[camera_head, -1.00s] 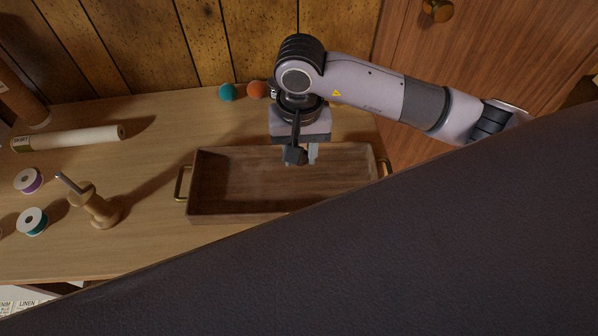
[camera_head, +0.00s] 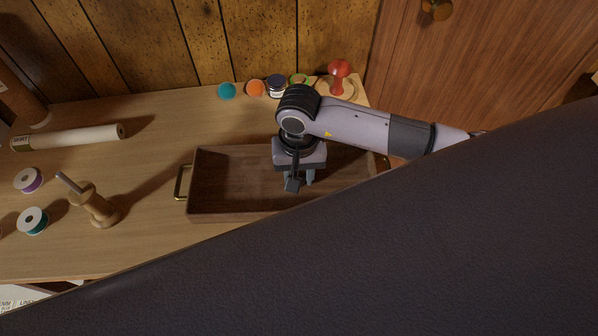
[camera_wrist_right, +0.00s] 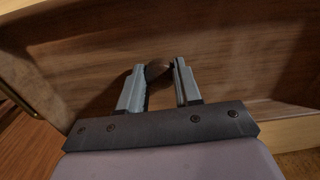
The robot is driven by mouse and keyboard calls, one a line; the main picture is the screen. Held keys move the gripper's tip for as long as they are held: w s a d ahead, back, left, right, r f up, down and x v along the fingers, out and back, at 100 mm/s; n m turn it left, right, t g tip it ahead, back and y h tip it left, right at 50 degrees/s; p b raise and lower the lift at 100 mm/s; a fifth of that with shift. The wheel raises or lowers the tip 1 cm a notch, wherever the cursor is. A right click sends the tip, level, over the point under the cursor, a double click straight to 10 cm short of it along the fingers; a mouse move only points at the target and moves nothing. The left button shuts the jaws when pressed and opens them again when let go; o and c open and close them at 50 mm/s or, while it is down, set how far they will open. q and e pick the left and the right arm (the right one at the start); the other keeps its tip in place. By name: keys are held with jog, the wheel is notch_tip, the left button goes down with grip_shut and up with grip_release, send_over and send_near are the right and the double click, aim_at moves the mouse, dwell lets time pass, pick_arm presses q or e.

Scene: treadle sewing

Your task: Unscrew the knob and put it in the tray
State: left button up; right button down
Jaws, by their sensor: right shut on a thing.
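The wooden tray (camera_head: 230,210) with brass handles stands on the table; its right end is partly hidden. My right gripper (camera_head: 301,185) is over the tray's interior, pointing down. In the right wrist view my right gripper (camera_wrist_right: 159,72) is shut on a small dark rounded knob (camera_wrist_right: 158,69), held between the fingertips with the tray floor (camera_wrist_right: 90,45) behind it. The knob cannot be made out in the head view. A wooden post (camera_head: 97,206) with a bare metal rod (camera_head: 69,182) stands left of the tray. My left gripper is not in view.
Thread spools (camera_head: 32,221) and a paper roll (camera_head: 70,137) lie at the left. Several small coloured round items (camera_head: 227,91) and a red-knobbed object (camera_head: 339,72) stand along the back wall. A large dark slanted surface hides the lower right.

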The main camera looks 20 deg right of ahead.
jog(key=c, duration=0.8)
grip_release()
jog(key=shift+r+p, duration=0.15)
jog(key=shift+p, duration=0.15)
notch_tip(320, 180, up, 12)
jog(key=shift+f+b, duration=0.1)
jog(key=shift+b, duration=0.6)
